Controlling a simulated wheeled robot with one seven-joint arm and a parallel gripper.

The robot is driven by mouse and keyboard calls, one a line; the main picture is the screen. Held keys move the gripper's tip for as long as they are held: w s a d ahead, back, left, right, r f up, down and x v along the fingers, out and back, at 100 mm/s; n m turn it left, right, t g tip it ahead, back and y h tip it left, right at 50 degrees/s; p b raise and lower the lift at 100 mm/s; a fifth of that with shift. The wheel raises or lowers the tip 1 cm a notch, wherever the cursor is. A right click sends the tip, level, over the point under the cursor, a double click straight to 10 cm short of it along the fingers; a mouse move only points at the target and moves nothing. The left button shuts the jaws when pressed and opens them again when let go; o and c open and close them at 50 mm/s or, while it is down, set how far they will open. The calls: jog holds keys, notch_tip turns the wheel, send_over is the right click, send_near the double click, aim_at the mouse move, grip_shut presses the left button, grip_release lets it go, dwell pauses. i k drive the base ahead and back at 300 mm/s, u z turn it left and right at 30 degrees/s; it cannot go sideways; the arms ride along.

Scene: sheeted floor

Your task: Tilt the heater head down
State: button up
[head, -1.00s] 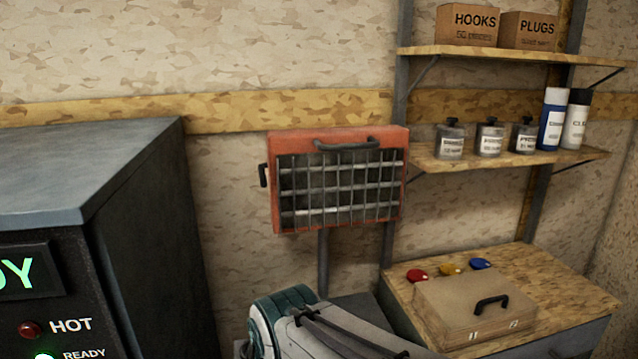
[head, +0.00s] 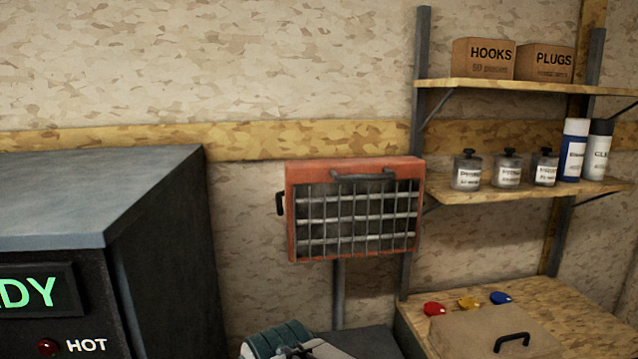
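The heater head (head: 355,162) is an orange box with a grey wire grille (head: 357,218) across its front. It has a dark handle (head: 363,175) at the top of the front and a dark knob (head: 280,203) on its left side. It sits on a grey post (head: 339,290) in front of the wall, and its face points roughly toward me. My gripper is not in view. Part of my own arm shows at the bottom edge, below the heater and apart from it.
A dark cabinet (head: 150,270) with a lit display stands at the left. At the right, shelves (head: 520,190) hold boxes, jars and bottles. Below them a wooden bench (head: 580,310) carries a handled case (head: 490,335) and red, yellow and blue discs. Bare wall lies between cabinet and heater.

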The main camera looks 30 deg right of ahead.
aim_at(350, 207)
jog(key=u, duration=0.35)
jog(key=k, duration=0.65)
jog(key=z, duration=1.1)
jog(key=i, duration=0.5)
